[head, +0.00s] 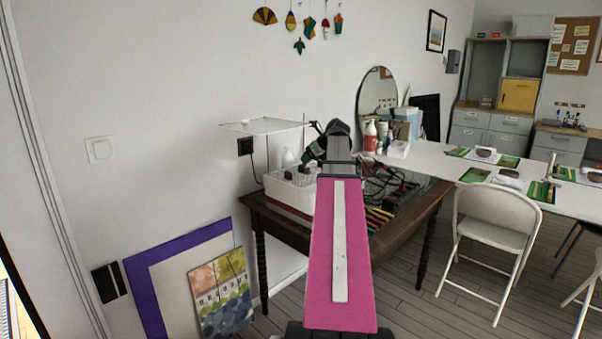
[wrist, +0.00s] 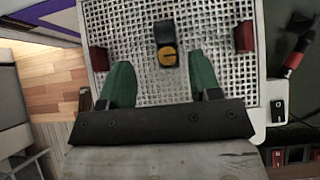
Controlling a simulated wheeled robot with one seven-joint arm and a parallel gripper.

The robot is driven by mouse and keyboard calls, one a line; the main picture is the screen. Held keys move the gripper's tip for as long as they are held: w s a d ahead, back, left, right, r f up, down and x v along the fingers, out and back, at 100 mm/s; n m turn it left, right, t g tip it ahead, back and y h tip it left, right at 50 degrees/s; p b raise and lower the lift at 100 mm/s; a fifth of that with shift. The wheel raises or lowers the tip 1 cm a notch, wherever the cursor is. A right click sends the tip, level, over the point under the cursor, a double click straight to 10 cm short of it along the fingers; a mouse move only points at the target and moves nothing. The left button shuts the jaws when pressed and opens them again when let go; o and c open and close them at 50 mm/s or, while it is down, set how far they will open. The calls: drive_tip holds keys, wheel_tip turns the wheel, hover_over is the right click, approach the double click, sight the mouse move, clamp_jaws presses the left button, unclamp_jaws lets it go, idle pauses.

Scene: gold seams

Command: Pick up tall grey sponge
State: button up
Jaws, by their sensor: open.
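My gripper (wrist: 160,64) has two green fingers, spread apart and empty, above a white perforated basket (wrist: 140,92). A dark grey-black block (wrist: 164,33) with a yellow-orange rounded end stands in the basket, just beyond the fingertips and roughly between them. It is the only greyish item there; I cannot tell for certain that it is the tall grey sponge.
Two dark red blocks, a left one (wrist: 99,58) and a right one (wrist: 244,36), are at the basket's sides. A white raised shelf (head: 262,126) stands behind the basket. Cables and a red-and-black power strip (head: 402,195) lie to the right. A folding chair (head: 492,222) is farther right.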

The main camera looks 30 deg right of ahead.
sight(302, 165)
drive_tip(key=x, duration=0.7)
drive_tip(key=shift+w+d, duration=0.15)
drive_tip(key=shift+w, duration=0.2)
drive_tip(key=shift+c, duration=0.3)
drive_tip(key=shift+f, duration=0.1)
drive_tip(key=c, duration=0.9)
